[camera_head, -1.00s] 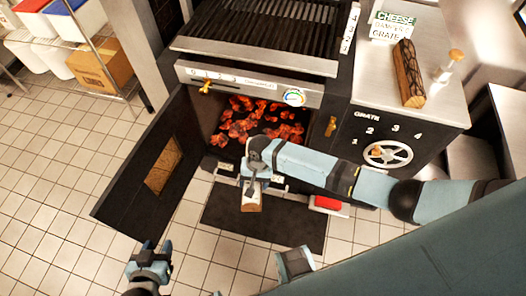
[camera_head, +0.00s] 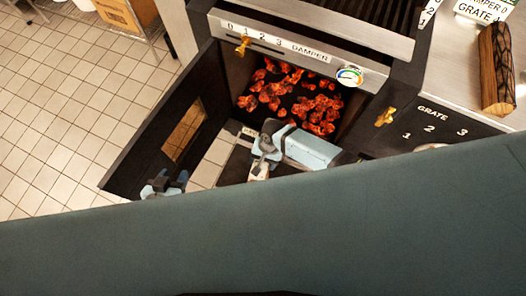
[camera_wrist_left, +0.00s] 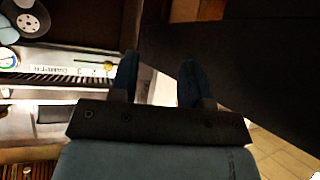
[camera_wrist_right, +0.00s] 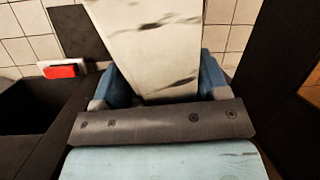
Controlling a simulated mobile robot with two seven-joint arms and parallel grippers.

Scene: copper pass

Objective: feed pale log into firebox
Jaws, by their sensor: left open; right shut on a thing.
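The firebox (camera_head: 240,85) is open, with glowing orange coals (camera_head: 300,98) inside. My right gripper (camera_head: 264,150) is just in front of its opening, shut on the pale log (camera_head: 259,172). In the right wrist view the pale log (camera_wrist_right: 150,45), whitish with dark marks, fills the space between the fingers (camera_wrist_right: 160,85). In the head view only a short end of it shows. My left gripper (camera_head: 165,184) is open and empty near the lower part of the firebox door. Its spread fingers (camera_wrist_left: 158,82) also show in the left wrist view.
The dark firebox door (camera_head: 150,140) stands swung open to the left. A dark, charred-looking log (camera_head: 496,70) lies on the counter at right, near a grate sign (camera_head: 484,10). A brass damper lever (camera_head: 242,45) and a gauge (camera_head: 349,76) are above the opening.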

